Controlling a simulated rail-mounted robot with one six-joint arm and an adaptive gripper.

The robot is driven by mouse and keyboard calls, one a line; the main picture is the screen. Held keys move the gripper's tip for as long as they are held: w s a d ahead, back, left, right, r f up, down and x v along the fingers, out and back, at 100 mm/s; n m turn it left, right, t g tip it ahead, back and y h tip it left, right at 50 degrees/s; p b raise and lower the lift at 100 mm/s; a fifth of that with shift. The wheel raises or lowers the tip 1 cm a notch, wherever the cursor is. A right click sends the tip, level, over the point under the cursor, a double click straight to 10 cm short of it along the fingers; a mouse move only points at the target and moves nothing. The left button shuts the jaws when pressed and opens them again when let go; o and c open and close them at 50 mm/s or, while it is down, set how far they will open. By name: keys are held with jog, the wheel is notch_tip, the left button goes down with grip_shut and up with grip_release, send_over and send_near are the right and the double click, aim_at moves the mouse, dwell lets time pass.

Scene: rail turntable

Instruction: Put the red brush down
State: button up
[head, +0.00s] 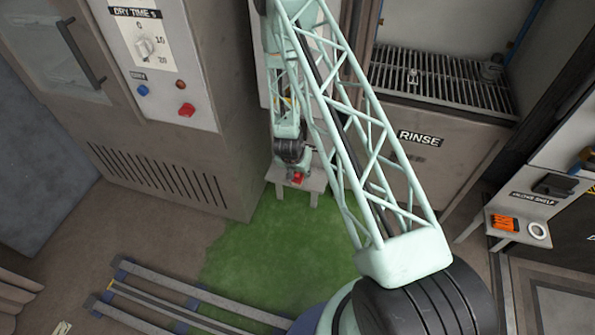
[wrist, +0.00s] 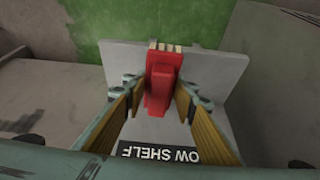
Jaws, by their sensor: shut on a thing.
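The red brush (wrist: 161,83) is between the two fingers of my gripper (wrist: 163,96) in the wrist view, with its pale bristle end toward the top of the picture. My gripper is shut on it. Below it is a small grey shelf (wrist: 216,72) with a label ending in "OW SHELF". In the head view the brush (head: 297,178) shows as a small red patch at my gripper (head: 295,172), over the low grey shelf (head: 315,183). I cannot tell whether the brush touches the shelf.
A dryer cabinet (head: 165,165) with a dial stands left of the shelf. A rinse cabinet (head: 430,140) with a grating stands to the right. Another small shelf (head: 515,213) at far right holds an orange item (head: 505,223) and a white ring (head: 538,230). Green floor (head: 270,255) lies in front.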

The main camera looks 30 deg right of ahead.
jog(key=shift+w+d+f, duration=0.1)
jog(key=shift+w+d, duration=0.1)
jog(key=shift+w, duration=0.5)
jog(key=shift+w+d+f, duration=0.1)
jog(key=shift+w+d, duration=0.1)
jog(key=shift+w, duration=0.45)
jog(key=shift+w+d, duration=0.1)
jog(key=shift+w, duration=0.4)
jog(key=shift+a+b+x, duration=0.25)
jog(key=shift+b+x, duration=0.4)
jog(key=shift+x, duration=0.5)
jog(key=shift+f, duration=0.5)
jog(key=shift+f, duration=0.2)
jog(key=o, duration=0.8)
jog(key=shift+w+p+v, duration=0.2)
jog(key=shift+p+v, duration=1.35)
jog(key=shift+v, duration=5.35)
